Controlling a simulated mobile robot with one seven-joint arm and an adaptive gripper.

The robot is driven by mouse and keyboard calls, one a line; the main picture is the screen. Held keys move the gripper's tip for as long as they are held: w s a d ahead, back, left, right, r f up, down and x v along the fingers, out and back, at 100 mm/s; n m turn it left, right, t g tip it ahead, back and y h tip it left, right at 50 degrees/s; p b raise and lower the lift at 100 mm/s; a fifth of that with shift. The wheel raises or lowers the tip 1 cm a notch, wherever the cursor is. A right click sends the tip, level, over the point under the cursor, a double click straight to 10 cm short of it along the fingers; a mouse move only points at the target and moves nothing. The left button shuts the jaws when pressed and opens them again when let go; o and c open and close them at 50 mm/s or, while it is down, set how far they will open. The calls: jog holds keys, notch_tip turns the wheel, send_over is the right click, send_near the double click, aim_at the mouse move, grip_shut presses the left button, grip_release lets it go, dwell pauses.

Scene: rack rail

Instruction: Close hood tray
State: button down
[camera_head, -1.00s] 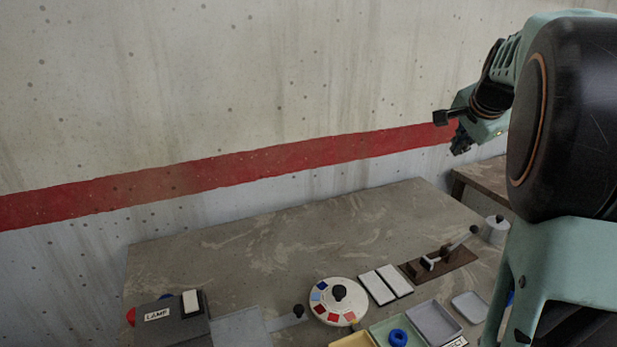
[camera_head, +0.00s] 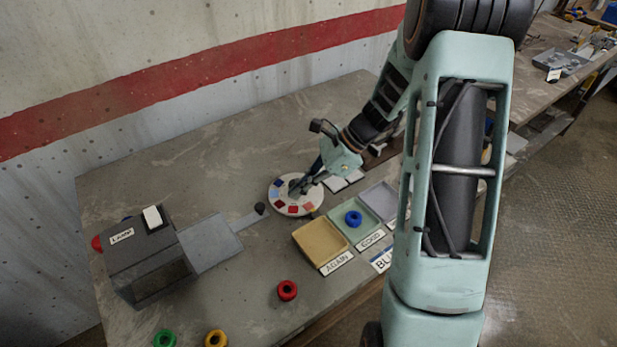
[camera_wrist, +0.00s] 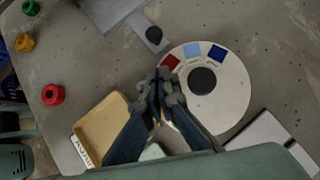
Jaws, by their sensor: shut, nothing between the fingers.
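The hood (camera_head: 148,262) is a dark grey box labelled LAMP at the left of the table. Its flat grey tray (camera_head: 210,243) sticks out to the right, with a narrow arm ending in a black knob (camera_head: 260,208). In the wrist view the tray (camera_wrist: 108,10) is at the top edge and the knob (camera_wrist: 154,35) lies just above my gripper. My gripper (camera_head: 296,190) is shut and empty, over or near the white colour dial (camera_head: 292,208), right of the knob and apart from it. In the wrist view the gripper (camera_wrist: 160,82) overlaps the dial's left edge.
Beige (camera_head: 318,243), green (camera_head: 345,223) and grey trays stand right of centre, a blue ring (camera_head: 353,218) in the green one. Red (camera_head: 287,290), yellow (camera_head: 216,339) and green (camera_head: 165,340) rings lie at the front. The table left of the dial, behind the tray, is clear.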

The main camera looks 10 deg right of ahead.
aim_at(235, 234)
jog(key=a+f, duration=0.1)
jog(key=a, duration=0.1)
jog(key=a+f, duration=0.1)
jog(key=a, duration=0.3)
jog(key=shift+w+f+p, duration=0.2)
jog(key=shift+f+p, duration=0.2)
jog(key=s+a, duration=0.1)
jog(key=a, duration=0.3)
jog(key=s+a+b, duration=0.1)
jog(key=s+a, duration=0.1)
jog(key=a, duration=0.2)
jog(key=s+a+b, duration=0.1)
jog(key=s+a, duration=0.1)
jog(key=a, duration=0.2)
jog(key=shift+d, duration=0.1)
jog(key=shift+d+r, duration=0.1)
jog(key=shift+d, duration=0.35)
jog(key=d, duration=0.1)
jog(key=d+r, duration=0.1)
jog(key=d, duration=0.1)
jog(key=d+r+p, duration=0.1)
jog(key=shift+s+d, duration=0.1)
jog(key=shift+d, duration=0.1)
jog(key=v, duration=0.8)
